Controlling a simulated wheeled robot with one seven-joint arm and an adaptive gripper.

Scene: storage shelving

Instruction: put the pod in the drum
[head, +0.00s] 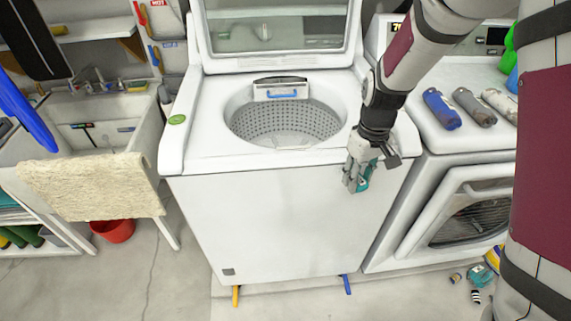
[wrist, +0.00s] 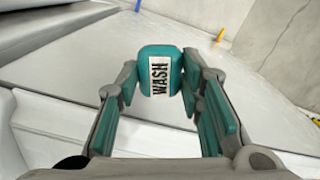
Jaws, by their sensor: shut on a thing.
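The pod is a small teal block with a white label reading "WASH"; it sits between my fingertips in the wrist view (wrist: 161,72). My gripper (wrist: 160,85) is shut on it, with a finger on each side. In the head view my gripper (head: 358,170) hangs in front of the washer's front panel, below the top rim and right of centre; the pod shows only partly there, as a teal patch (head: 363,178). The drum (head: 285,122) is the perforated tub inside the top-loading washer (head: 270,215). Its lid (head: 275,35) stands open. The drum is left of and behind my gripper.
A sink (head: 95,120) with a beige towel (head: 90,188) is at left. A red bucket (head: 113,231) is on the floor.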

